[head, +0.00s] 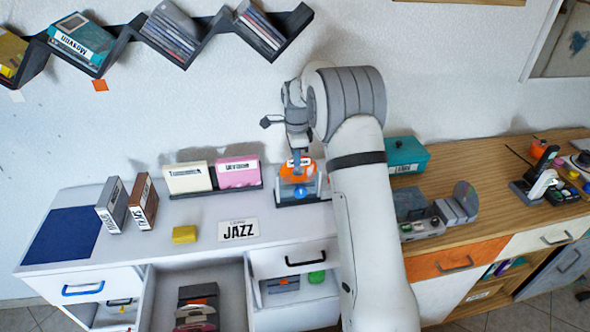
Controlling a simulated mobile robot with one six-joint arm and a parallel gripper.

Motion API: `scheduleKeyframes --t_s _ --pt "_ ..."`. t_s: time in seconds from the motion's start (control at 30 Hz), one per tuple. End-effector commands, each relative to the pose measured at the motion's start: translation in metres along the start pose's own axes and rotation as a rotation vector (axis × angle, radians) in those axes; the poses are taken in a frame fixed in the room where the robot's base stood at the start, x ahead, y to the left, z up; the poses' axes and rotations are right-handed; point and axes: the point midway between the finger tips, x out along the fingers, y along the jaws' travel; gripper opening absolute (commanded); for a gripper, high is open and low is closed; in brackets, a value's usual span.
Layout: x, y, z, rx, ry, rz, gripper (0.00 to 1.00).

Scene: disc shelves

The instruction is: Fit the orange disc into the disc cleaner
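The orange disc (293,174) stands upright, facing me, at the disc cleaner (302,200), a small grey unit with a blue round part, near the back of the white counter. My gripper (297,164) points down from above at the top of the disc, with a narrow finger in front of its white label. The fingers overlap in this view, so I cannot tell whether they are shut on the disc or slightly open. The disc's lower edge is partly hidden, and how deep it sits in the cleaner is unclear.
Cream (188,181) and pink (238,176) cases stand left of the cleaner. A yellow block (184,234) and a JAZZ sign (238,230) lie in front. A teal box (405,158) stands right, behind my arm. Zigzag shelves (126,45) hang above. A drawer (158,300) is open below.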

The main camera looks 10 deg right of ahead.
Motion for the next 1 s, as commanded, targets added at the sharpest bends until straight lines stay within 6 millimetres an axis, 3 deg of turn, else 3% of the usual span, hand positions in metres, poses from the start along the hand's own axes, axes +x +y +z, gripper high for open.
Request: scheduleKeyframes --t_s 0.4,0.8,1.0 --pt "0.048 0.001 0.001 -0.002 0.0 0.002 0.0" --pt "0.055 0.0 0.002 -0.003 0.0 0.0 0.0" --pt "0.054 0.0 0.002 -0.003 0.0 0.001 0.17"
